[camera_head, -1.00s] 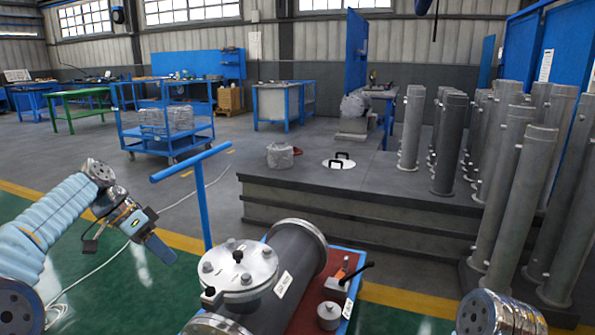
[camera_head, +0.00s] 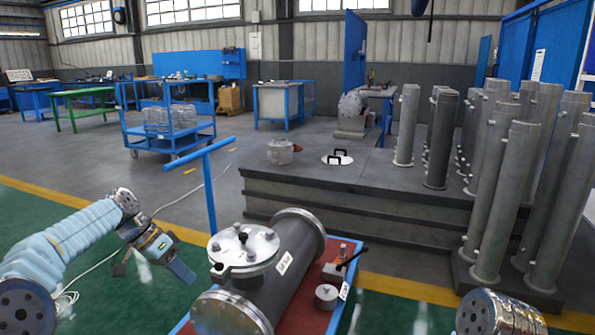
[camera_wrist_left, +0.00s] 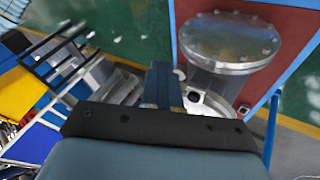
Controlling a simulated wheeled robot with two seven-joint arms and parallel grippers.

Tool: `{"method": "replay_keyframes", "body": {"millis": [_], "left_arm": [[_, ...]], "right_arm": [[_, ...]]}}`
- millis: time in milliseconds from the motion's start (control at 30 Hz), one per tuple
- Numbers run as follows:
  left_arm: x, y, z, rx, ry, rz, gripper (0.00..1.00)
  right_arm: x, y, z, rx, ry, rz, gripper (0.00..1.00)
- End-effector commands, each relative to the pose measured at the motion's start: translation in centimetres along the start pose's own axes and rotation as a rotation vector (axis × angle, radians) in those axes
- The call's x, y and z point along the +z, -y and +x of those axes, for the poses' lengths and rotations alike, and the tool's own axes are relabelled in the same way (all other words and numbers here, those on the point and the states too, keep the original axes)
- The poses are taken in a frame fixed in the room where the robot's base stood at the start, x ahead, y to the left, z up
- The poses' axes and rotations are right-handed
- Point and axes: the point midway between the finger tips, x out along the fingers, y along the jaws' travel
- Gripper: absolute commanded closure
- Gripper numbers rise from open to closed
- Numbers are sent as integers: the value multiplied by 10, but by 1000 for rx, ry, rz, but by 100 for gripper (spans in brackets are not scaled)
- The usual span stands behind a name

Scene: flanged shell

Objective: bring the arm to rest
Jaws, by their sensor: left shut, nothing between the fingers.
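My left gripper (camera_head: 181,271) is at the left in the head view, over the green floor and left of the flanged shell. It is shut and empty, with its blue fingers together. In the left wrist view the fingers (camera_wrist_left: 162,84) point toward the shell and stand apart from it. The grey flanged shell (camera_head: 290,262) lies on a red-topped cart (camera_head: 340,271). A round bolted cover (camera_head: 244,250) sits on its upward opening. The shell's end flange also shows in the left wrist view (camera_wrist_left: 228,38). My right gripper is out of view; only part of that arm shows at the lower right.
A blue T-shaped handle (camera_head: 209,195) rises from the cart beside the shell. A clamp tool (camera_head: 338,268) and a small metal cylinder (camera_head: 326,297) sit on the cart. A grey platform (camera_head: 350,194) and several upright tubes (camera_head: 441,140) stand behind. Floor around my left gripper is clear.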

Motion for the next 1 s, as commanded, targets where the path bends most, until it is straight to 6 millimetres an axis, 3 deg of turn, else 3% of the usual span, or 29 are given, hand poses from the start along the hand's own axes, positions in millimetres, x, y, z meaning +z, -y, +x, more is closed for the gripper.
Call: {"method": "replay_keyframes", "body": {"millis": [167, 367, 467, 500, 600, 700, 833, 900, 1000], "left_arm": [[7, 16, 61, -16, 15, -97, 100], [34, 31, 160, -58, 37, -248, 100], [67, 30, 230, -94, 55, -352, 100], [87, 26, 261, -112, 63, -398, 100], [142, 8, 326, -160, 73, -507, 100], [199, -22, 371, -200, 73, -599, 100], [258, -60, 396, -236, 61, -688, 100], [278, -74, 400, -247, 53, -720, 100], [294, -87, 402, -255, 43, -745, 100]], "right_arm": [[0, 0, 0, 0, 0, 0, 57], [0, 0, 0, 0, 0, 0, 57], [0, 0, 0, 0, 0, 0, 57], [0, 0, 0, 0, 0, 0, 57], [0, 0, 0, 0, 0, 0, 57], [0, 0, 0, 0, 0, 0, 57], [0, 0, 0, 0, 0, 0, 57], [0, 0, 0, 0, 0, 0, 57], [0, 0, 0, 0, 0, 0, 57]]}}
